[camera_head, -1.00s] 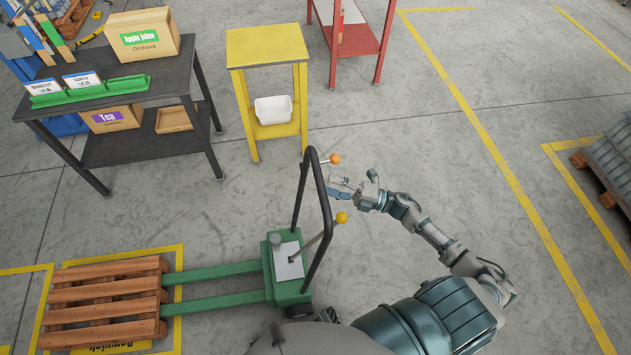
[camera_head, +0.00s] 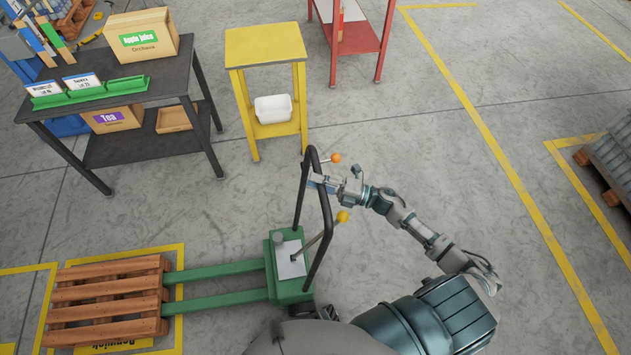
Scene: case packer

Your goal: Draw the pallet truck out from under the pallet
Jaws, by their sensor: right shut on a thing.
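The green pallet truck (camera_head: 290,290) stands at the lower middle, with a black loop handle (camera_head: 328,222) rising from it. Its two green forks (camera_head: 222,270) reach left to the wooden pallet (camera_head: 108,294), and their far ends are hidden under its slats. Two levers with an orange knob (camera_head: 336,158) and a yellow knob (camera_head: 343,216) show beside the handle. My right gripper (camera_head: 325,184) is at the right bar of the handle, between the knobs, and is shut on it. My left gripper is out of view.
A yellow side table (camera_head: 265,45) with a white bin stands behind the truck. A dark table (camera_head: 110,90) with boxes is at upper left, a red table (camera_head: 352,40) at the top. Another loaded pallet (camera_head: 600,180) sits far right. Floor right of the truck is open.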

